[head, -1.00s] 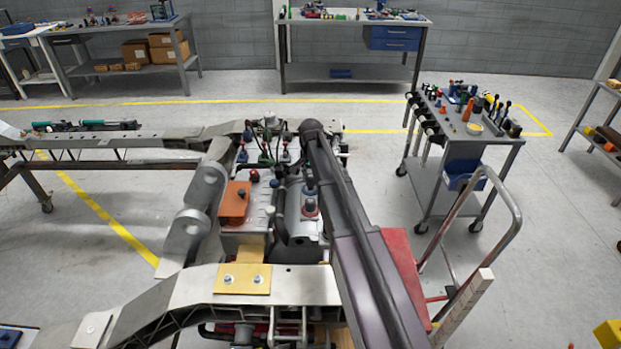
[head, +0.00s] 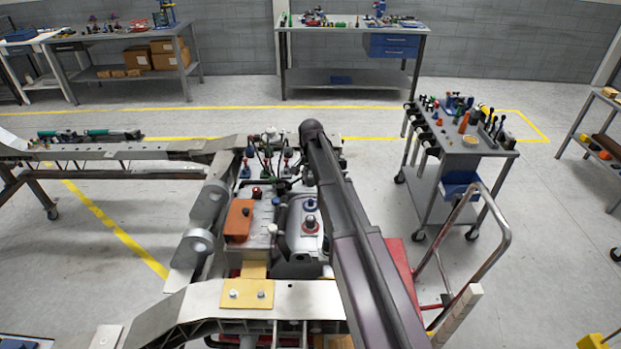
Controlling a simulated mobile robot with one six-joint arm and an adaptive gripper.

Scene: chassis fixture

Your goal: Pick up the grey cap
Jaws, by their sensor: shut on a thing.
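My arm reaches from the bottom of the head view to an elbow over the engine assembly (head: 300,242). My gripper (head: 284,187) is small and dark, left of the arm link and partly hidden by it. It is shut on a small grey piece, which looks like the grey cap (head: 279,203), above the engine. The fingertips are too small to make out clearly. I cannot tell whether the cap still touches the part below it.
An orange block (head: 239,220) and blue and red caps (head: 310,223) sit close by on the engine. Chassis rails and a yellow plate (head: 247,294) lie around it. A tool cart (head: 465,160) stands right, with a red-based trolley (head: 402,270) nearer.

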